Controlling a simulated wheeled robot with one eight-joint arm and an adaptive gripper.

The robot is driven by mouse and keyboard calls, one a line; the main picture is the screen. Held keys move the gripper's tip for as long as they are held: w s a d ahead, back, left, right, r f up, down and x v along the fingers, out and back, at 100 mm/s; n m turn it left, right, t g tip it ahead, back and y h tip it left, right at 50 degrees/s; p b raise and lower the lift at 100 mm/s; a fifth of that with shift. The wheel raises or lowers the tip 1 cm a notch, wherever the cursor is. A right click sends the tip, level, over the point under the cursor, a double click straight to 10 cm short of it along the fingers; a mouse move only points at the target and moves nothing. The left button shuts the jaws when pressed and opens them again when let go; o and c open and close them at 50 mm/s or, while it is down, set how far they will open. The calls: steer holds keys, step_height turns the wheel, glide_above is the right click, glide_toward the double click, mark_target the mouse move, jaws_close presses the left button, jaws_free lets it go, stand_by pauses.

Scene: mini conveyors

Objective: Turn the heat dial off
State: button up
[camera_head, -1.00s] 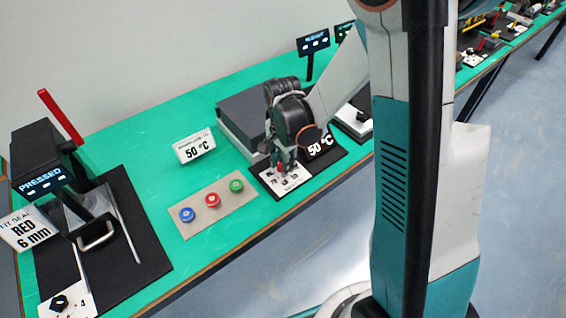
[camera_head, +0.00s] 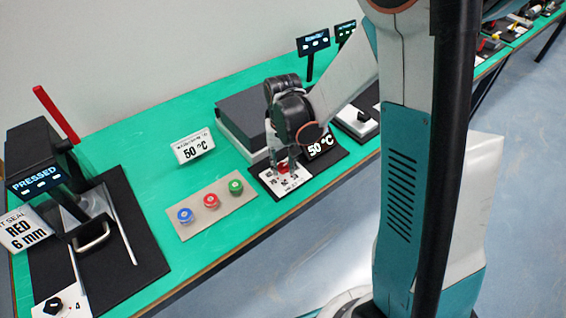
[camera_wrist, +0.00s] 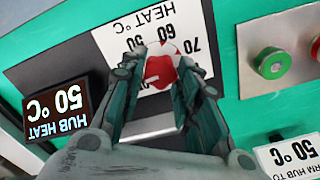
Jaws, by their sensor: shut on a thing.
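In the head view my gripper (camera_head: 282,165) points down over the small red dial (camera_head: 284,168), which is partly hidden by the fingers. The hub heat display (camera_wrist: 62,105) reads 50 °C; it also shows in the head view (camera_head: 320,147). I cannot tell exactly where the dial points.
A sign (camera_head: 193,146) reading 50 °C stands behind a panel (camera_head: 222,197) with blue, red and green buttons, left of the dial. A dark box (camera_head: 245,120) stands behind the dial. A black press (camera_head: 40,160) showing PRESSED is at the left.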

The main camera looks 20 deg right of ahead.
mark_target(283, 166)
steer(key=n, duration=0.6)
stand_by(0.7)
steer(key=o, duration=1.1)
steer(key=shift+c, duration=0.2)
step_height(283, 166, up, 12)
